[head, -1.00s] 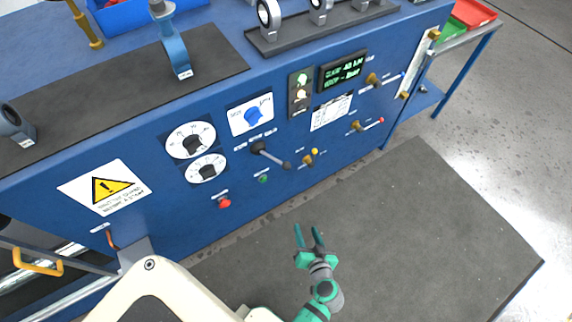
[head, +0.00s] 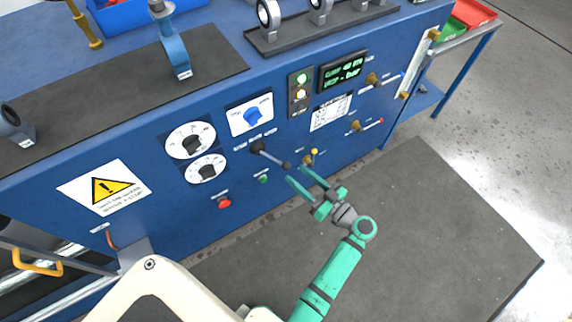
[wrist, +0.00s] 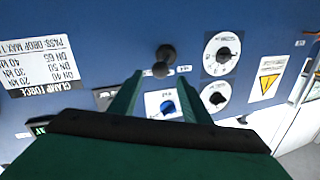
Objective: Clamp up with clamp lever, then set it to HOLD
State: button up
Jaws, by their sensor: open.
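A black lever with a dark ball end, which looks like the clamp lever (head: 270,154), sticks out of the blue panel and slants down to the right. It also shows in the wrist view (wrist: 165,54), pointing toward the camera. My gripper (head: 297,174) is open and empty, with its green fingers pointing at the panel. Its tips are close to the lever's ball end, slightly below and right of it in the head view. In the wrist view the ball lies between the finger lines (wrist: 159,76); I cannot tell whether they touch. The HOLD marking is not readable.
A lit display (head: 343,70) is above right. The dark floor mat (head: 430,240) is clear.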

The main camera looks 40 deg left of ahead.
aim_at(286, 166)
jog(key=a, duration=0.4)
jog(key=w+a, duration=0.1)
jog(key=a, duration=0.1)
jog(key=shift+a, duration=0.35)
jog(key=shift+c, duration=0.6)
grip_shut()
